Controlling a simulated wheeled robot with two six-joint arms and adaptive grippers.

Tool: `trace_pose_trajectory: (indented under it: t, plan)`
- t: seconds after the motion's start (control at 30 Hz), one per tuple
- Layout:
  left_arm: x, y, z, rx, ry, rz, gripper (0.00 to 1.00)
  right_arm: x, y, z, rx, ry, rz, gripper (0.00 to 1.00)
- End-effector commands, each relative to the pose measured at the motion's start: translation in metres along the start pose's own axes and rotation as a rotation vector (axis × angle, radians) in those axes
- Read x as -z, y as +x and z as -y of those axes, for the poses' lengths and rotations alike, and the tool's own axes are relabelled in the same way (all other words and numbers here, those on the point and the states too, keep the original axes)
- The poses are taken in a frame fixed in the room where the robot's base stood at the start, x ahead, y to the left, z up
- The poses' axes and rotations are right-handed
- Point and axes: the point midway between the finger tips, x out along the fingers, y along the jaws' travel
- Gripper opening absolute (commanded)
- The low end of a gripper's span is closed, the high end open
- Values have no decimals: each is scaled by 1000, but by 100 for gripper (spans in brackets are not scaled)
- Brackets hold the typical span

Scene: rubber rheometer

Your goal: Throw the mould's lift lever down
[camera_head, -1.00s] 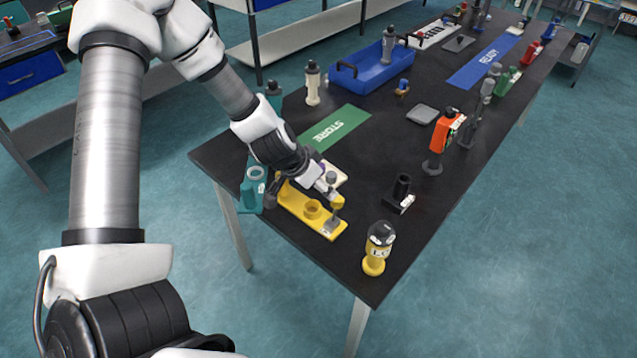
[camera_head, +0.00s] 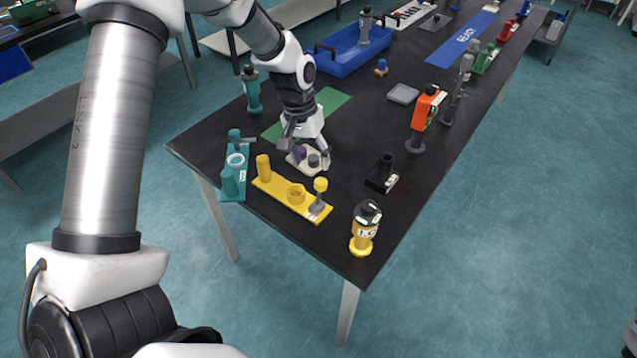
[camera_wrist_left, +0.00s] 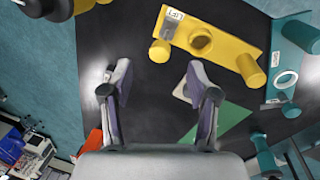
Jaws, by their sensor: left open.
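A yellow base (camera_head: 277,194) lies near the table's front left corner, bearing a tall yellow post (camera_head: 263,168), a ring-shaped cup (camera_head: 296,194) and a yellow knob (camera_head: 320,184) on a grey stem. The base also shows at the top of the left wrist view (camera_wrist_left: 225,47).
A teal fixture (camera_head: 236,175) stands left of the yellow base, a teal bottle (camera_head: 252,88) behind it. A yellow-based bottle (camera_head: 365,228) and black holder (camera_head: 383,175) stand to the right.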

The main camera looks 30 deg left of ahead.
Motion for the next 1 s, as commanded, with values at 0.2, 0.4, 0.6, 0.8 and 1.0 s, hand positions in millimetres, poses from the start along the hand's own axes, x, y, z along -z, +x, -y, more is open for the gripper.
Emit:
trace_pose_trajectory:
  t: [0.2, 0.4, 0.6, 0.8, 1.0]
  plan:
    - [24, 21, -12, 173, 140, -9, 60, 0, 19, 0, 0, 1, 0, 60]
    - [22, 48, -7, 170, 138, -3, 60, 0, 9, 0, 0, 0, 0, 60]
    - [24, 84, -1, 169, 138, -6, 60, 0, 2, 0, 0, 0, 0, 60]
    - [24, 96, 1, 168, 138, -9, 60, 0, 1, 0, 0, 0, 0, 60]
    - [24, 96, 1, 167, 138, -9, 39, 0, 1, 0, 0, 0, 0, 60]
